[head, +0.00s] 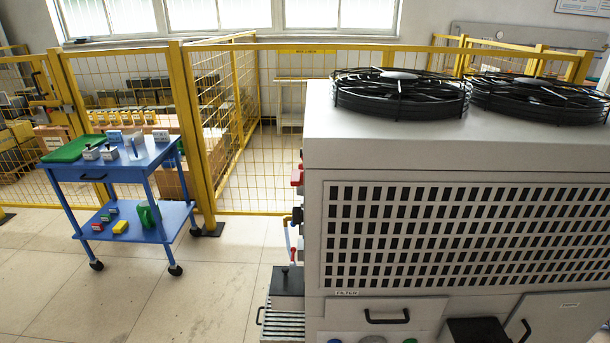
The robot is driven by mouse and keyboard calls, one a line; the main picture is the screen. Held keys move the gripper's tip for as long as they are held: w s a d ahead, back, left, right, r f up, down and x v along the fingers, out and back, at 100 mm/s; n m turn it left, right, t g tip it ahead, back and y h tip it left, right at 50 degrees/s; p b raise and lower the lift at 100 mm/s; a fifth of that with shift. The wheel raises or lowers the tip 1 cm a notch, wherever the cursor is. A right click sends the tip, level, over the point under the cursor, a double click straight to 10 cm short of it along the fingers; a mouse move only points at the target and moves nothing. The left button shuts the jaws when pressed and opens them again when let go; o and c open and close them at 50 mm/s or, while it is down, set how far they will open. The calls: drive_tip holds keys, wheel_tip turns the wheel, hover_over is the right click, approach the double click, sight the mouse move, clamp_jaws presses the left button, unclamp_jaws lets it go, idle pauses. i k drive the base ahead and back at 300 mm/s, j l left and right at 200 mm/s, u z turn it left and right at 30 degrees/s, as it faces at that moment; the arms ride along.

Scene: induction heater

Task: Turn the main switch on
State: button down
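The large grey induction heater cabinet (312,235) fills the right side of the head view. I cannot make out a part that is clearly the main switch. A small red part (297,177) sticks out from the cabinet's left side, seen edge-on; I cannot tell what it is. Blue, grey and green round parts (410,341) are cut off at the bottom edge, below a drawer marked FILTER (370,316). The cabinet's left face is mostly hidden. My gripper is not in view.
Two black fans (400,92) sit on top of the cabinet. A ribbed ledge with a dark box (288,281) juts out low on its left. A blue wheeled cart (110,168) with small parts stands at the left. Yellow fencing (190,130) runs behind. The tiled floor between is clear.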

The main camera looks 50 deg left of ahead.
sight(297, 177)
drive_tip(key=k+j+u, duration=0.25)
drive_tip(key=k+j, duration=0.15)
drive_tip(key=j, duration=0.15)
drive_tip(key=k+j+u, duration=0.15)
drive_tip(key=j, duration=0.2)
drive_tip(key=u, duration=1.35)
drive_tip(key=i+j, duration=0.15)
drive_tip(key=j, duration=0.2)
drive_tip(key=i+j, duration=0.15)
drive_tip(key=j, duration=0.25)
drive_tip(key=i+j, duration=0.15)
drive_tip(key=j, duration=0.2)
drive_tip(key=z, duration=0.05)
